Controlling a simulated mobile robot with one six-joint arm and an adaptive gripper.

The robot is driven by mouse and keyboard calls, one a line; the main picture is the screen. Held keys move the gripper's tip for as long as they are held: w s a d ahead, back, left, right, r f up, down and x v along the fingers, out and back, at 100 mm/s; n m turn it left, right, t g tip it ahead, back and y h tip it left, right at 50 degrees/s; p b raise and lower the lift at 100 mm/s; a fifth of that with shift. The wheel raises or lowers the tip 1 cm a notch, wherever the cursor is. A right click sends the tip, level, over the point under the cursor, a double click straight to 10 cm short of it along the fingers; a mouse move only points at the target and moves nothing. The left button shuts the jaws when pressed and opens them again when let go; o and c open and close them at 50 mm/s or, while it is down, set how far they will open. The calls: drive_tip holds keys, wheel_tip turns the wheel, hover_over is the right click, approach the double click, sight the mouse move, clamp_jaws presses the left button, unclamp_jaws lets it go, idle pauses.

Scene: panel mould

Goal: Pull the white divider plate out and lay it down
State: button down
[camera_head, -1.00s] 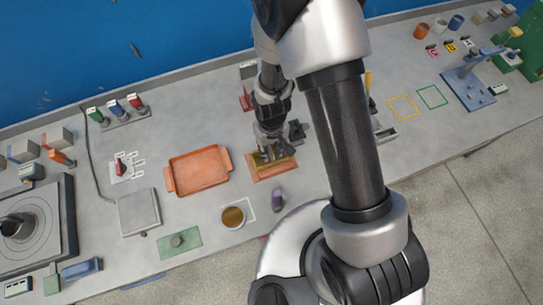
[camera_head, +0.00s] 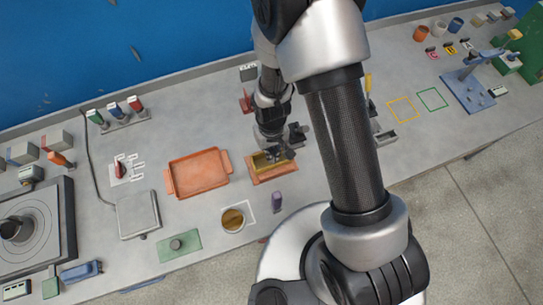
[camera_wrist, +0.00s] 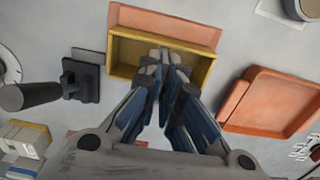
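The mould is a yellow open-topped box (camera_wrist: 124,52) on an orange base (camera_wrist: 210,38). In the head view the yellow box (camera_head: 262,168) sits on its orange base (camera_head: 272,175) near the middle of the bench. My gripper (camera_wrist: 166,62) points down over the box, its two blue-grey fingers close together and their pale tips at the box's opening. It also shows in the head view (camera_head: 272,156), partly covering the box. I cannot pick out the white divider plate; pale surfaces at the fingertips may be finger pads or its edge. Whether anything is held is hidden.
An orange tray (camera_head: 199,171) lies left of the mould. A cup of brown contents (camera_head: 233,219) and a small purple object (camera_head: 277,199) stand in front. In the wrist view a dark fixture (camera_wrist: 80,80) is left of the box. Bare bench lies around the mould.

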drive_tip(key=shift+r, duration=0.15)
drive_tip(key=shift+r+p, duration=2.55)
drive_tip(key=shift+r, duration=1)
wheel_tip(320, 180, up, 4)
drive_tip(key=p, duration=0.2)
drive_tip(key=shift+p, duration=0.3)
drive_tip(key=shift+f, duration=0.1)
